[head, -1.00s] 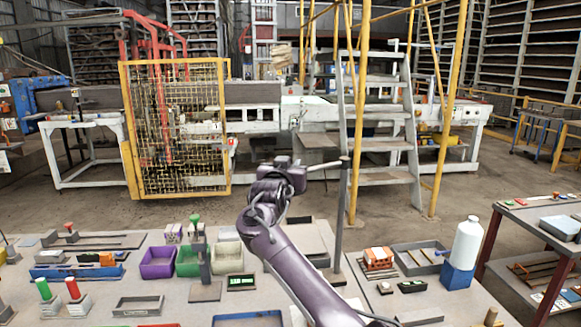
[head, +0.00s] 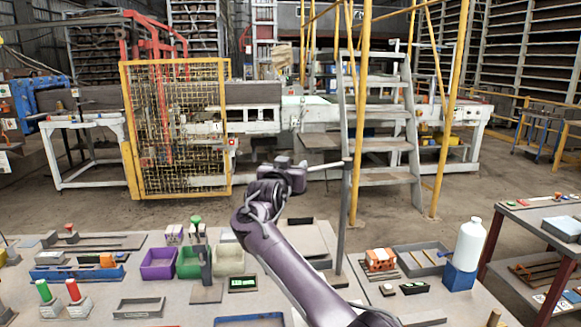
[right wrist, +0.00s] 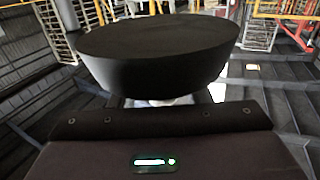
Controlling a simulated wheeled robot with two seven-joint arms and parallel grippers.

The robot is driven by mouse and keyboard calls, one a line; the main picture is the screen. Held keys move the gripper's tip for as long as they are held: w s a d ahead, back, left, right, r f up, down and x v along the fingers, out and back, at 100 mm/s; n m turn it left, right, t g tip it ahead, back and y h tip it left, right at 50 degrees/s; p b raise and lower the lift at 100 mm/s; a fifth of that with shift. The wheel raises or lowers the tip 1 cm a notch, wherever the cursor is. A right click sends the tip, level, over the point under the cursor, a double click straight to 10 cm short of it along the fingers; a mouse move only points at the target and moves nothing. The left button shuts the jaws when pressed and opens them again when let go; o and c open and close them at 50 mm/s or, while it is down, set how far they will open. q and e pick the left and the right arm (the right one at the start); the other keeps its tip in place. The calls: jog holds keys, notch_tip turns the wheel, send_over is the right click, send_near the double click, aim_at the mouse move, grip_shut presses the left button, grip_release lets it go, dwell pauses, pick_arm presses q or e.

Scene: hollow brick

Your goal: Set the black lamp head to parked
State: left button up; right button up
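The black lamp head (right wrist: 155,55) fills the upper middle of the right wrist view as a wide, round, dark shape just in front of my gripper's body. In the head view, a thin grey lamp arm (head: 326,164) runs left from the top of an upright grey post (head: 341,215) to my right gripper (head: 290,178). The lamp head cannot be made out clearly there against the dark gripper. My right gripper is at the left end of this lamp arm. Its fingertips are hidden, so I cannot tell whether it is open or shut. My left gripper is not in view.
The grey table holds purple (head: 158,263), green (head: 188,262) and cream bins (head: 229,260), a green-lit display (head: 243,284) and a knobbed lever. Right of the post are an orange-and-white block (head: 380,260), a grey tray and a white bottle (head: 469,243) on a blue block.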

jog(key=shift+s+a+b, duration=0.25)
jog(key=shift+s+b, duration=0.05)
jog(key=shift+s, duration=0.15)
jog(key=b+v, duration=0.2)
jog(key=v, duration=0.3)
jog(key=shift+s+f, duration=0.1)
jog(key=shift+s, duration=0.05)
jog(key=shift+v, duration=0.75)
jog(key=shift+c, duration=0.2)
